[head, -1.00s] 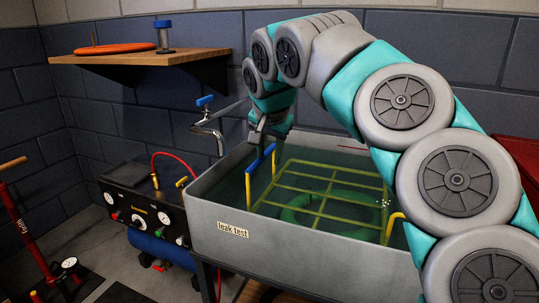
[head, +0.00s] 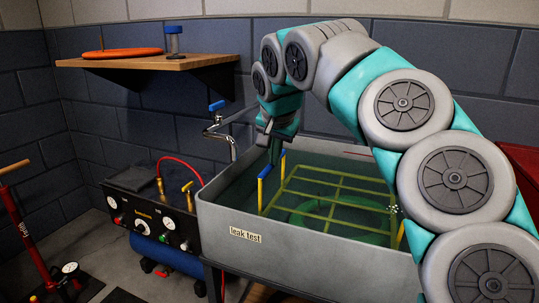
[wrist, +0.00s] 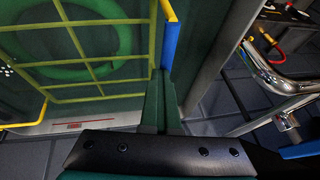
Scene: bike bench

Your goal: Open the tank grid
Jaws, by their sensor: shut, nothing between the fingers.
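The tank grid (head: 335,184) is a yellow lattice lying low in the grey leak-test tank (head: 300,247). At its left end a handle with a blue bar (head: 265,171) rises on yellow posts. My gripper (head: 274,158) is shut and empty at this handle and hides the middle of the bar. In the wrist view the closed green fingertips (wrist: 166,80) reach the near end of the blue bar (wrist: 171,46). I cannot tell whether they touch it. The grid also shows in the wrist view (wrist: 82,58). A green ring (head: 325,222) lies beneath the grid.
A tap with a blue lever (head: 218,122) stands at the tank's left rim. A black control box (head: 150,215) with gauges and a red hose is left of the tank. A wooden shelf (head: 150,62) hangs above. A red pump (head: 35,240) stands far left.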

